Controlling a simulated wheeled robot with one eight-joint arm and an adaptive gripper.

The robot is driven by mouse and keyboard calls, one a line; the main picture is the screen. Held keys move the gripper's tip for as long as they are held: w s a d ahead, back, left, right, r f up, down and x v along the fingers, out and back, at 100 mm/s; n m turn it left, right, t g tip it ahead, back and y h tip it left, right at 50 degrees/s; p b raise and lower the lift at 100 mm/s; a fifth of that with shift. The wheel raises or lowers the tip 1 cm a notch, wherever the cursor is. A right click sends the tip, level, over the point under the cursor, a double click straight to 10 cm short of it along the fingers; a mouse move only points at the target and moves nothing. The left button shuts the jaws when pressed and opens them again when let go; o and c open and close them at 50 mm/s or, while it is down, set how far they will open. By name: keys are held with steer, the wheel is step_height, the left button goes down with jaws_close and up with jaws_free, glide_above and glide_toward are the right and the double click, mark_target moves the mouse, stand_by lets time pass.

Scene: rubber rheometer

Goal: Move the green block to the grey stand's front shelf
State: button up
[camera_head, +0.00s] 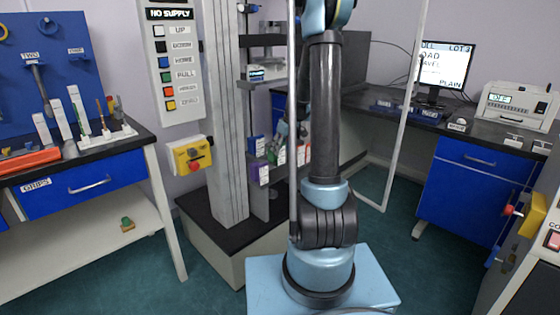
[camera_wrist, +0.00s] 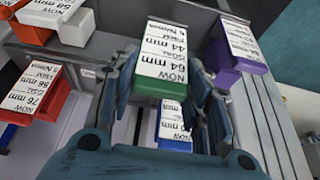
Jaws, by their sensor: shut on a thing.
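The grey stand (camera_head: 224,120) is a tall column on a dark-topped base, left of my arm. Which of its ledges is the front shelf cannot be told from these views.
A purple block (camera_wrist: 226,62) is close to the right finger. A blue block (camera_wrist: 173,127) shows below the green one. Red (camera_wrist: 34,96), white (camera_wrist: 68,22) and orange (camera_wrist: 30,32) blocks are at the left. A slim pale upright (camera_head: 407,110) stands right of my arm.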

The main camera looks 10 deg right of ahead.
mark_target(282, 155)
steer(key=shift+f, duration=3)
steer(key=o, duration=1.4)
steer(key=shift+o, duration=0.2)
steer(key=v, duration=1.2)
steer(key=s+a+r+m, duration=0.1)
steer(key=s+r+m, duration=0.15)
steer(key=s, duration=0.75)
steer(key=s+f+m+h, duration=0.1)
steer(key=s+f+m, duration=0.1)
steer(key=s, duration=1.2)
steer(key=s+f+m+g+h, duration=0.1)
steer(key=s+f+m, duration=0.1)
steer(key=s, duration=1.3)
steer(key=shift+s+a+f+h, duration=0.25)
steer(key=shift+s+f+h, duration=0.05)
steer(key=shift+f, duration=0.35)
